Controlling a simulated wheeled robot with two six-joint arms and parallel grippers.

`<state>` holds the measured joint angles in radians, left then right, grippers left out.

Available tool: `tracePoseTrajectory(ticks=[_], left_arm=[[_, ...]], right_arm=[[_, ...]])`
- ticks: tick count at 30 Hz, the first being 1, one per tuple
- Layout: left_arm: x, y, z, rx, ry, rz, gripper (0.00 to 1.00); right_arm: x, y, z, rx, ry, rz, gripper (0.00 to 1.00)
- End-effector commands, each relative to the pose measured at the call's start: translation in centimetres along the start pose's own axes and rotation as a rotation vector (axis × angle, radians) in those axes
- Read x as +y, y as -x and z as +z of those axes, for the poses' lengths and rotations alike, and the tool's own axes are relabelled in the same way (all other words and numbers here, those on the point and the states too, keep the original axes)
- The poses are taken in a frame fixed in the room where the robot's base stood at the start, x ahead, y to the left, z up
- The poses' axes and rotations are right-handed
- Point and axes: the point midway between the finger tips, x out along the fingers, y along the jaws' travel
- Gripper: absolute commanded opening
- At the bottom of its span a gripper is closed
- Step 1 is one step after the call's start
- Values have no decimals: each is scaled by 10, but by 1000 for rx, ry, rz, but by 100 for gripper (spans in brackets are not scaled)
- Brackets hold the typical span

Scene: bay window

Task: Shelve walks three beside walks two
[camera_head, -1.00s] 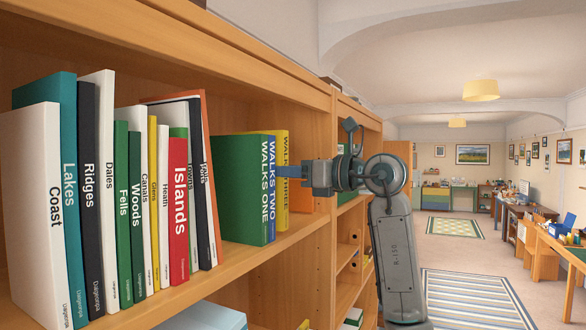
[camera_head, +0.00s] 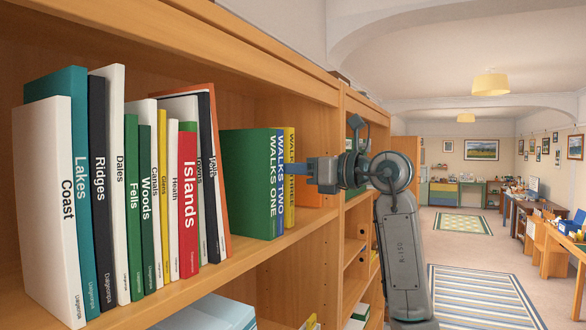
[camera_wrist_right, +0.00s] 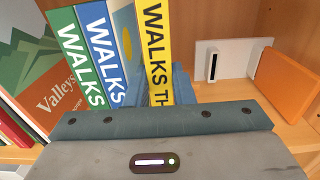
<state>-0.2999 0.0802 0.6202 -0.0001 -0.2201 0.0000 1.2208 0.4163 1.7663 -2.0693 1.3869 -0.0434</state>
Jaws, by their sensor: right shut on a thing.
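The yellow book Walks Three (camera_head: 289,205) stands upright at the right end of a row on the shelf, beside the blue Walks Two (camera_head: 280,210) and the green Walks One (camera_head: 248,180). My right gripper (camera_head: 295,170) comes from the right and is shut on Walks Three. In the wrist view, one finger of the right gripper (camera_wrist_right: 158,95) lies between Walks Two (camera_wrist_right: 97,40) and Walks Three (camera_wrist_right: 154,45), with a narrow gap there. The book's lower part is hidden in that view, so I cannot tell whether it rests on the shelf. My left gripper is not in view.
A white plate with a black slot (camera_wrist_right: 238,57) and an orange block (camera_wrist_right: 290,85) stand right of Walks Three, with some bare shelf between. Several books, including Islands (camera_head: 188,200), stand further left. A wooden upright (camera_head: 334,230) closes the bay.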

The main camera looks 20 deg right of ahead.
Motion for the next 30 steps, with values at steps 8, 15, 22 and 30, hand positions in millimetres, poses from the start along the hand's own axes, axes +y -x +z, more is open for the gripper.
tracePoseTrajectory(ticks=[8,15,22,30], left_arm=[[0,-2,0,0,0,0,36],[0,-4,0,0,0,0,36],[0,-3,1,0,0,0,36],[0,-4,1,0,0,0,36]], right_arm=[[0,0,-3,-2,1,0,0],[0,0,-6,-2,1,0,0],[0,0,-6,-2,1,0,47],[1,0,-6,0,1,1,47]])
